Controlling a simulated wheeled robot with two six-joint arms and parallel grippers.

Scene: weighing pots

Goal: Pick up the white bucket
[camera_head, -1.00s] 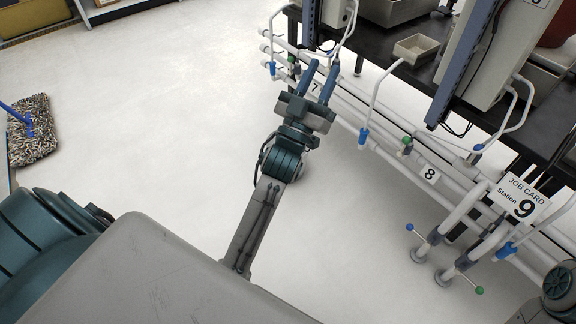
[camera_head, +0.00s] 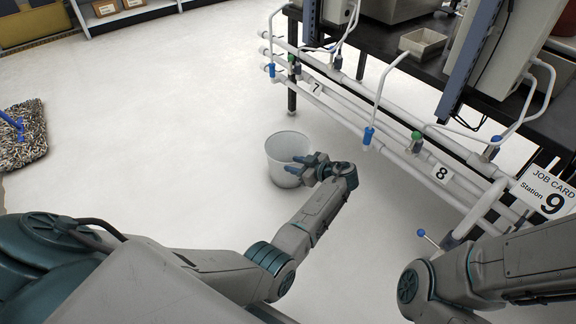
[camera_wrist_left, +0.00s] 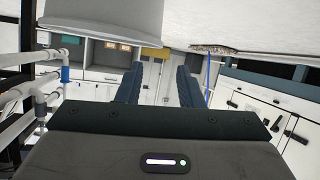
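The white bucket (camera_head: 276,156) stands upright on the floor in the middle of the head view. In the left wrist view, the bucket (camera_wrist_left: 100,18) fills the upper left, above the left gripper's fingers (camera_wrist_left: 159,84). The fingers are spread apart with an empty gap between them. My right arm shows at the lower right of the head view, but its gripper is out of the picture.
White pipes (camera_head: 398,152) with valves run along the black bench (camera_head: 410,66) right of the bucket. A job card (camera_head: 545,192) marked 9 hangs at the right. A mop head (camera_head: 22,134) lies at the far left. The floor (camera_head: 170,120) left of the bucket is clear.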

